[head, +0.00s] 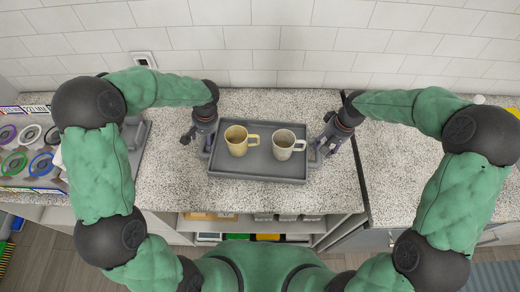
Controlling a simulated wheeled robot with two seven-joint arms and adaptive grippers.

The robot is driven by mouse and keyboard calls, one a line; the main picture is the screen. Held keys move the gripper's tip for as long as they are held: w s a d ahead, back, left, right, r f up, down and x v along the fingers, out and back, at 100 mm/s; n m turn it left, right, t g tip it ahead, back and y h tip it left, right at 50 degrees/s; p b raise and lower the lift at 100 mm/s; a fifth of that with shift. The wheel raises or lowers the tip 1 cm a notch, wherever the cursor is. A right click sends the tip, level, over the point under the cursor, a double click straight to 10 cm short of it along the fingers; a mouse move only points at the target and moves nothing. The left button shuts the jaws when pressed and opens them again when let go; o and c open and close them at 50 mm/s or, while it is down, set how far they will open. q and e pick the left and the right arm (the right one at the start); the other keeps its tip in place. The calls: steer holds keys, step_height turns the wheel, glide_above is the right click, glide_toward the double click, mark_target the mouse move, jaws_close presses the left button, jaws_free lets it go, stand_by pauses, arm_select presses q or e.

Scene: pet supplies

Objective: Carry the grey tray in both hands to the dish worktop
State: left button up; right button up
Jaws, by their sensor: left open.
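The grey tray (258,180) lies flat on the speckled counter, in the middle of the head view. A yellow mug (236,141) and a cream mug (283,146) stand upright in it. Both mug handles point right. My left gripper (201,150) is open at the tray's left end, close to its left handle. My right gripper (321,151) is at the tray's right end, close to its right handle. Its fingers are small and partly hidden by its own body, so I cannot tell whether they are open or shut. Which counter is the dish worktop is not clear.
The speckled counter (175,200) is bare around the tray. A dark seam separates it from another counter section (390,170) on the right, mostly clear. A rack of coloured rings (30,150) stands at the left. A tiled wall closes the back; open shelves sit below.

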mark_target(205, 143)
arm_select(q)
steer(key=shift+a+f, duration=0.2)
steer(key=shift+f, duration=0.7)
steer(key=shift+a+f, duration=0.15)
steer(key=shift+f, duration=0.7)
arm_select(e)
steer(key=shift+a+f, duration=0.15)
steer(key=shift+f, duration=0.7)
steer(key=shift+a+f, duration=0.15)
steer(key=shift+f, duration=0.7)
arm_select(q)
steer(key=c, duration=0.9)
arm_select(e)
steer(key=c, duration=0.9)
arm_select(q)
jaws_close()
arm_select(e)
jaws_close()
